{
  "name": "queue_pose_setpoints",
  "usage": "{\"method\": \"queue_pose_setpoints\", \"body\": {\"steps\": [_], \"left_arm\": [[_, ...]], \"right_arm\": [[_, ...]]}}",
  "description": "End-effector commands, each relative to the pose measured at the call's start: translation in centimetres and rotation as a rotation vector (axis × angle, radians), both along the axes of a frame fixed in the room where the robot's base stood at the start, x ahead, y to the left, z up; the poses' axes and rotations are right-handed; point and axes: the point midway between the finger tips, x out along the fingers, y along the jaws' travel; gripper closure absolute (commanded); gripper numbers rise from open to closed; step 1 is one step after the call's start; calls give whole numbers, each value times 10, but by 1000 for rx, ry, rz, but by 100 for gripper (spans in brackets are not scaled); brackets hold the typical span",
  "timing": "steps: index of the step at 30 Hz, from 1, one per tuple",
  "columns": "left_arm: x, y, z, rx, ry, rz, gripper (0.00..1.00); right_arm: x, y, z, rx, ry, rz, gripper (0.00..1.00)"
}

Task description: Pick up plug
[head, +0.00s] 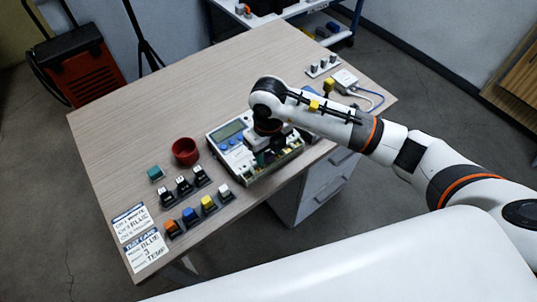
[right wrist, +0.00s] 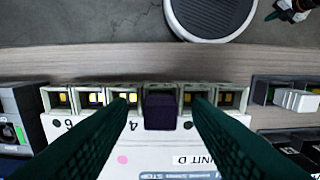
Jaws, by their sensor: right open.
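A dark, nearly black plug (right wrist: 160,112) sits in a middle slot of the unit's socket row in the right wrist view. The unit (right wrist: 190,160), marked "UNIT D", has several other slots with yellow contacts on both sides of it. My right gripper (right wrist: 163,118) is open, with a dark green finger on each side of the plug and gaps between. In the head view, my right gripper (head: 264,156) points down over the white unit (head: 214,138) with a display and blue buttons. The plug is hidden there by my arm. My left gripper is out of view.
A red cup (head: 186,151) and a teal block (head: 155,173) stand left of the unit. Coloured blocks in black holders (head: 190,216) and printed cards (head: 147,250) lie near the front left. A white box (head: 344,79) with a cable lies right. The table's back left (head: 140,100) is clear.

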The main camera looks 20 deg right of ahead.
Motion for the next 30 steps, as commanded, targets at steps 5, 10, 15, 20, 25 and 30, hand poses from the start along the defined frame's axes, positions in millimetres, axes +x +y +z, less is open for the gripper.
{"method": "queue_pose_setpoints", "body": {"steps": [5, 10, 15, 20, 25, 30], "left_arm": [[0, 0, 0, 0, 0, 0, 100], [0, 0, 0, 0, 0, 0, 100], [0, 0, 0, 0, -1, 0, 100], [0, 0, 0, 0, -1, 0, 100], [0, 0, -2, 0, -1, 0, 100], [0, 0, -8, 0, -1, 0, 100]], "right_arm": [[0, 0, -2, 0, 0, 0, 55], [0, 0, -1, 0, 0, 0, 74], [0, 0, -1, 1, 0, 0, 100], [0, 0, -1, 1, 0, 0, 100], [1, 1, 6, 3, -2, 1, 100], [2, 0, 35, 2, -7, 1, 100]]}}
